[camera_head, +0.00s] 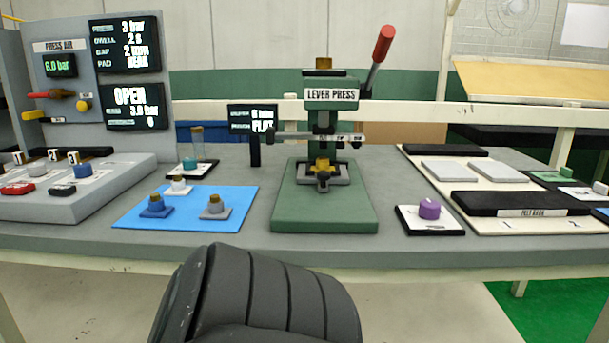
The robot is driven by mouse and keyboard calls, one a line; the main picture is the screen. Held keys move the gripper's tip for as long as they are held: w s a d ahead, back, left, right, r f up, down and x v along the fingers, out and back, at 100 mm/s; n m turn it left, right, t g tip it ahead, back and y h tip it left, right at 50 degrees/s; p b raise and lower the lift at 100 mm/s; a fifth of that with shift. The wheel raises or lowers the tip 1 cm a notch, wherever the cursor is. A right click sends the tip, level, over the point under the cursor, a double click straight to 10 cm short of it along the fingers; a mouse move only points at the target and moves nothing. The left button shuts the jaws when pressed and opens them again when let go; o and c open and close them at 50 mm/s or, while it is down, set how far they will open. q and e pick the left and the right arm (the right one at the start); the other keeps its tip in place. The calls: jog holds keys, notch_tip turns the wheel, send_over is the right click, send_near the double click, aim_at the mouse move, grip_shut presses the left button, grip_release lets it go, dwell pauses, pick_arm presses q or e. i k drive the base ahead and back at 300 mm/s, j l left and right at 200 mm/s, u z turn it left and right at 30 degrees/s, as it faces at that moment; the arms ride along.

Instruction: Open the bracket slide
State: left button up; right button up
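The green lever press (331,95) stands on a green base plate (324,213) in the middle of the bench. Its red-handled lever (382,44) points up and to the right. A grey bracket-like fixture (342,174) with a yellow piece (322,164) and a dark knob (323,181) sits low on the press, under the ram. A light crossbar with small dark markings (345,139) runs across the press above it. Which part is the bracket slide, and its position, I cannot tell for sure. Neither of my grippers is in view.
A blue mat (231,194) with small parts lies left of the press. A grey switch box (60,200) and display panel (88,60) stand at far left. A purple knob (429,209) and tray (476,230) are at right. My dark ribbed part fills the bottom middle.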

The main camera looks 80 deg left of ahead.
aim_at(304, 176)
jog(key=u, duration=2.8)
